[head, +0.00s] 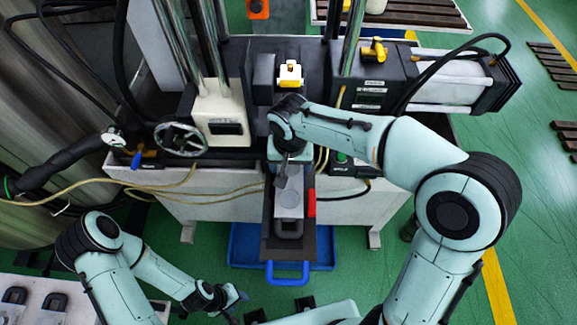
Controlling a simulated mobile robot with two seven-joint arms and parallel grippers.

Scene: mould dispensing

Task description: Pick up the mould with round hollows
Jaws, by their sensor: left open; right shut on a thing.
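My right gripper (284,179) reaches into the middle of the machine and points down. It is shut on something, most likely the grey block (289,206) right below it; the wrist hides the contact. This block has a dark loop handle (289,229) at its near end and sits over a dark plate (268,238). I cannot make out round hollows on it. My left gripper (238,297) is open and empty, low at the left. Two dark-handled mould-like pieces, one (15,297) beside the other (53,303), lie at the bottom left; their hollows are not visible.
A blue tray (243,248) with a blue handle (287,272) is under the plate. A red part (311,203) stands beside the block. The machine has a handwheel (181,138), upright columns and hanging cables. Green floor (385,285) is open at the right.

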